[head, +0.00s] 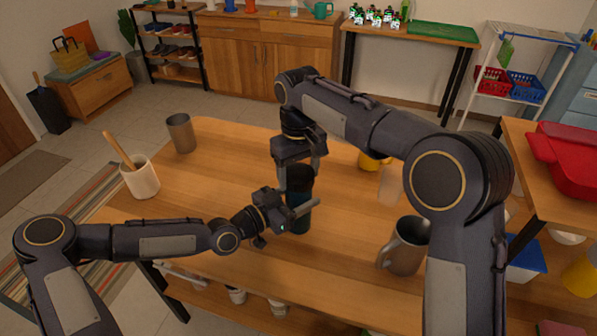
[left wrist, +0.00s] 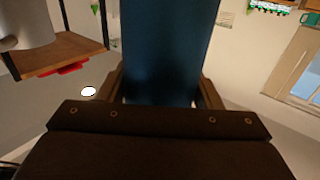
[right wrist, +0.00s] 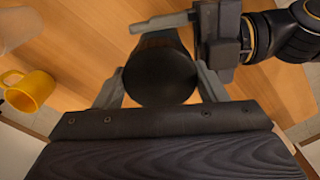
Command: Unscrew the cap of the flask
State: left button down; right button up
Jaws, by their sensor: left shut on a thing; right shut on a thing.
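The flask (head: 297,218) stands upright on the wooden table, with a dark blue body and a black cap (head: 299,178). My left gripper (head: 297,211) is shut on the flask's body from the left side; the blue body fills the middle of the left wrist view (left wrist: 168,50). My right gripper (head: 300,168) comes down from above and is shut on the cap, one finger on each side. In the right wrist view the round black cap top (right wrist: 160,76) sits between the fingers. The flask's lower body is partly hidden by my left gripper.
A metal mug (head: 405,248) stands to the right and a metal cup (head: 181,133) at the back left. A white crock (head: 141,178) with a wooden utensil stands at the left. A yellow mug (right wrist: 28,90) and a translucent cup (head: 390,186) are behind my right arm. The table's front middle is clear.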

jog(key=n, duration=0.5)
jog(key=shift+n, duration=0.3)
jog(key=n, duration=1)
jog(key=shift+n, duration=0.4)
jog(key=n, duration=0.4)
jog(key=shift+r+n, duration=0.1)
jog(key=shift+n, duration=0.3)
jog(key=shift+r, duration=0.2)
jog(key=shift+r, duration=0.9)
